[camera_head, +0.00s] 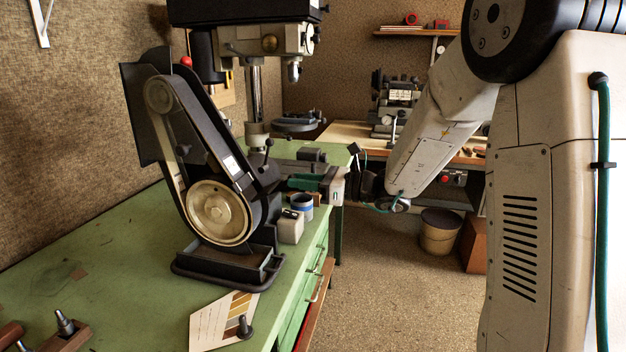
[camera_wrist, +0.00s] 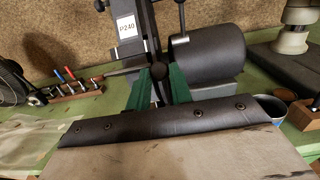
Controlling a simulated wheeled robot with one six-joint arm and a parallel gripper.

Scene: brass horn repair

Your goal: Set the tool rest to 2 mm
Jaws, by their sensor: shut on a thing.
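The belt grinder (camera_head: 262,215) stands on the green bench, with a large pale wheel low on its near side. Its P240 label (camera_wrist: 127,26) is at the top of the wrist view, beside a dark cylinder (camera_wrist: 207,58). My gripper (camera_head: 291,184) reaches in from the right, behind the grinder in the head view. In the wrist view its green fingers (camera_wrist: 158,88) are closed on a dark round knob (camera_wrist: 158,70). A grey bar runs left from near the knob. I cannot make out the tool rest's plate or its gap to the belt.
A white box (camera_head: 291,227) and a blue-banded cup (camera_head: 302,203) stand close below my gripper. A drill press (camera_head: 258,40) rises behind the grinder. A swatch card (camera_head: 208,322) lies in front. A rack of small tools (camera_wrist: 75,87) stands left in the wrist view.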

